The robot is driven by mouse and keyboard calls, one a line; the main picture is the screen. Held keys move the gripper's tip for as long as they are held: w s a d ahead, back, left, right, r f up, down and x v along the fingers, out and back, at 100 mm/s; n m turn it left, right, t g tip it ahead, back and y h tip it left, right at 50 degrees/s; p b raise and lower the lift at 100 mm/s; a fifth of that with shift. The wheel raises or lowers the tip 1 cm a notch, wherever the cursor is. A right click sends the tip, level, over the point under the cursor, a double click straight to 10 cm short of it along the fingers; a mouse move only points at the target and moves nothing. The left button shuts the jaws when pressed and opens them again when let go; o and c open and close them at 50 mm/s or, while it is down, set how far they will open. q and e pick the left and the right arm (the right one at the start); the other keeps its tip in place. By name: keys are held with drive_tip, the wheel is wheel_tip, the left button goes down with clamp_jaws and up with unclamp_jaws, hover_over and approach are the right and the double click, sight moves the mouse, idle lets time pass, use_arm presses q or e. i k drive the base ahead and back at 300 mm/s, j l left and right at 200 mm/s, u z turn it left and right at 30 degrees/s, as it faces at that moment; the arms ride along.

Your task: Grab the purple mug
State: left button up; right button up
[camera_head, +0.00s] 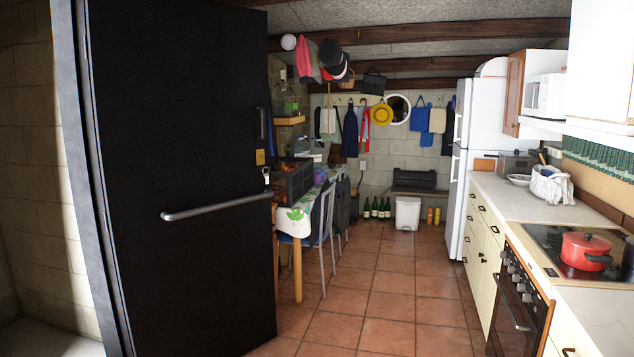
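A small purple object (320,175) stands on the table behind the dark crate, far off in the middle of the view. It is too small for me to tell for sure that it is the mug, and the crate partly hides the space around it. The table (296,221) has a pale cloth with a green print. Neither of my grippers shows in the head view.
A large black door (180,180) with a metal bar fills the left. A dark crate (292,180) sits on the table, with chairs (322,240) alongside. A counter with a red pot (586,250) lines the right. The tiled floor (385,285) between is clear.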

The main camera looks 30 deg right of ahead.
sight(317, 176)
drive_tip(key=i+l+z, duration=0.6)
drive_tip(key=i+l, duration=0.2)
drive_tip(key=i+l+z, duration=0.3)
drive_tip(key=i, duration=0.15)
drive_tip(key=i+l+z, duration=0.15)
drive_tip(key=i+z, duration=0.15)
drive_tip(key=i, duration=0.15)
drive_tip(key=i+z, duration=0.3)
drive_tip(key=i, duration=1.2)
drive_tip(key=i+l, duration=0.1)
drive_tip(key=i, duration=0.9)
drive_tip(key=i+u, duration=0.1)
drive_tip(key=i, duration=0.9)
drive_tip(key=i+l, duration=0.15)
drive_tip(key=i, duration=0.85)
drive_tip(key=i+l, duration=0.1)
drive_tip(key=i, duration=0.9)
drive_tip(key=i+l+u, duration=0.1)
drive_tip(key=i+u, duration=0.2)
drive_tip(key=i+l+u, duration=0.25)
drive_tip(key=i, duration=0.25)
drive_tip(key=i+l+u, duration=0.3)
drive_tip(key=i+j, duration=0.05)
drive_tip(key=j, duration=0.05)
